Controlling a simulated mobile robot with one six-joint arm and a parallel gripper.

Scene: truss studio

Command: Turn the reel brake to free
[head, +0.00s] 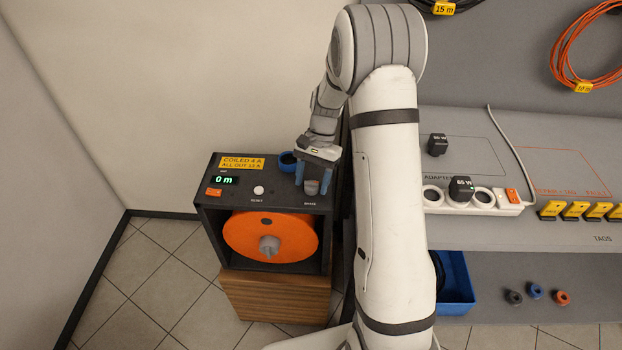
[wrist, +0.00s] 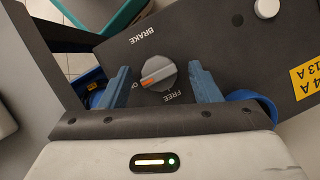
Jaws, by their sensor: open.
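The reel brake knob (wrist: 159,73) is a grey round dial with an orange pointer line on the reel box's dark top panel (wrist: 215,52). In the wrist view its pointer is toward the partly hidden ON label, with FREE printed close by. My gripper (wrist: 158,72) is open, with one blue finger on each side of the knob. A gap shows between the knob and the fingers, most clearly on the right. In the head view my gripper (head: 313,184) is over the right part of the box top, above the knob (head: 311,187).
The orange reel (head: 270,236) sits in the box below. A white reset button (head: 258,190), a 0 m display (head: 224,181) and a blue round socket (head: 287,160) are on the top. A grey bench with a power strip (head: 470,200) stands at right.

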